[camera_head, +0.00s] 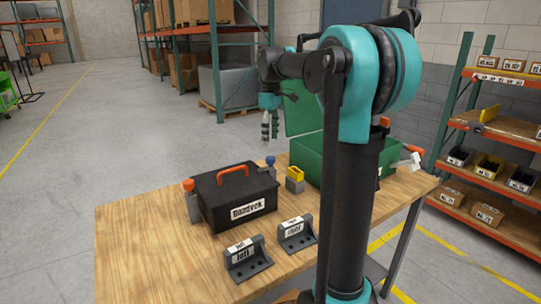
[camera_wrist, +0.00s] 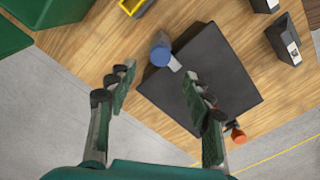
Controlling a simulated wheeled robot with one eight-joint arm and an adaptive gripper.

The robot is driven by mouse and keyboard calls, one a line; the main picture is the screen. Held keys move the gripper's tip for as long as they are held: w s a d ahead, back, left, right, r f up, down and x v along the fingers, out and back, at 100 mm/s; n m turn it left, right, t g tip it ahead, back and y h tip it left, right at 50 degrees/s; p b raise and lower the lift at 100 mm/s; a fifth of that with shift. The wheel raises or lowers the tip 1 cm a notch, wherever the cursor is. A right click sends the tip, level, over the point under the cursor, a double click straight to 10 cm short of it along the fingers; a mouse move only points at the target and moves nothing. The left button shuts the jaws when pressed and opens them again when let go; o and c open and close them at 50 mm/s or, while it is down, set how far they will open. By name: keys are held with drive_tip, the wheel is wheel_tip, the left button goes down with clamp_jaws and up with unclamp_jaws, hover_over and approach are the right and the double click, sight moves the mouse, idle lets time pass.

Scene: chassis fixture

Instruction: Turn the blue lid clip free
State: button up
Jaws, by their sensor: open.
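The blue lid clip (camera_head: 270,161) stands at the back right corner of a black box (camera_head: 237,208) with an orange handle. In the wrist view the blue clip (camera_wrist: 160,52) is at the edge of the black lid (camera_wrist: 215,75), with a pale tab pointing onto the lid. An orange clip (camera_head: 188,185) is on the box's left side; it also shows in the wrist view (camera_wrist: 238,135). My gripper (camera_head: 269,130) hangs above the table's back edge, apart from the box. In the wrist view its two fingers (camera_wrist: 160,95) are spread, with nothing between them, and the blue clip lies beyond them.
A yellow-topped grey block (camera_head: 295,178) stands right of the blue clip. A green bin (camera_head: 310,157) with a raised lid is at the back right. Two grey labelled brackets (camera_head: 247,260) stand at the front. The wooden table's left part (camera_head: 140,235) is clear.

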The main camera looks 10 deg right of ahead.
sight(270, 157)
wheel_tip(270, 157, down, 8)
drive_tip(key=shift+r, duration=0.2)
drive_tip(key=c, duration=1.2)
drive_tip(key=shift+o, duration=0.2)
